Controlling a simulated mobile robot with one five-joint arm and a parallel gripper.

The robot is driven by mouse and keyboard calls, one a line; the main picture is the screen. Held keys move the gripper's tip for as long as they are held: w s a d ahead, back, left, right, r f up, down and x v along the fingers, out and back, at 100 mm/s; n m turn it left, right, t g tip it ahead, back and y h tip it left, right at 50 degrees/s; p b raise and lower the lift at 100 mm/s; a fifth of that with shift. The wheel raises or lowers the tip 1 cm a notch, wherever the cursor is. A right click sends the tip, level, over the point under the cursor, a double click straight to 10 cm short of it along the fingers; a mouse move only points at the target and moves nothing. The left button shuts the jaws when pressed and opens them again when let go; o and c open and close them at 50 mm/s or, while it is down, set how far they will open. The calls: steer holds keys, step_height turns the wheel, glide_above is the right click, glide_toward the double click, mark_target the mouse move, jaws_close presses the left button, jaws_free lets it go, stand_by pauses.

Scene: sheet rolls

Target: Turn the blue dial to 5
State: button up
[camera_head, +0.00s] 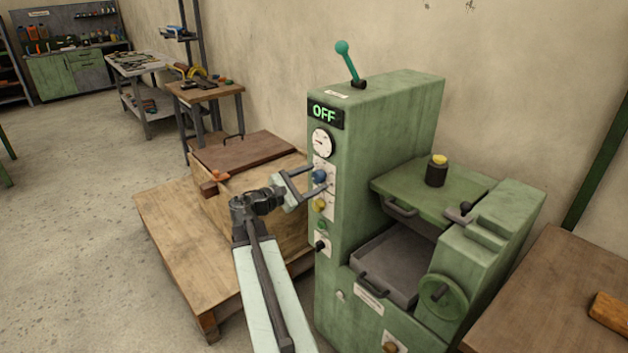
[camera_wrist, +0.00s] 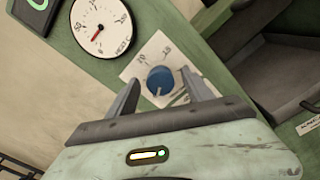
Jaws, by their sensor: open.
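The blue dial (camera_head: 319,176) is on a white plate on the front of the green machine (camera_head: 375,150). In the wrist view the blue dial (camera_wrist: 160,80) sits on its tilted plate with printed numbers around it, too small to read surely. My gripper (camera_head: 306,181) is in front of the dial. In the wrist view my gripper (camera_wrist: 163,88) is open, with one finger on each side of the dial. I cannot tell whether either finger touches it. The setting the dial points to is not readable.
An OFF display (camera_head: 324,113) and a round gauge (camera_head: 322,142) are above the dial. A yellow knob (camera_head: 319,204) is close below it. A green-knobbed lever (camera_head: 349,62) stands on top. A wooden platform (camera_head: 180,230) is at the left, with a wooden box on it.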

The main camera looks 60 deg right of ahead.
steer(key=shift+d, duration=0.2)
jaws_close()
steer(key=m, duration=0.5)
steer(key=shift+s+f+m, duration=0.1)
steer(key=shift+m, duration=0.3)
steer(key=m, duration=0.5)
steer(key=shift+f+m, duration=0.1)
steer(key=shift+m, duration=0.3)
stand_by(0.4)
jaws_free()
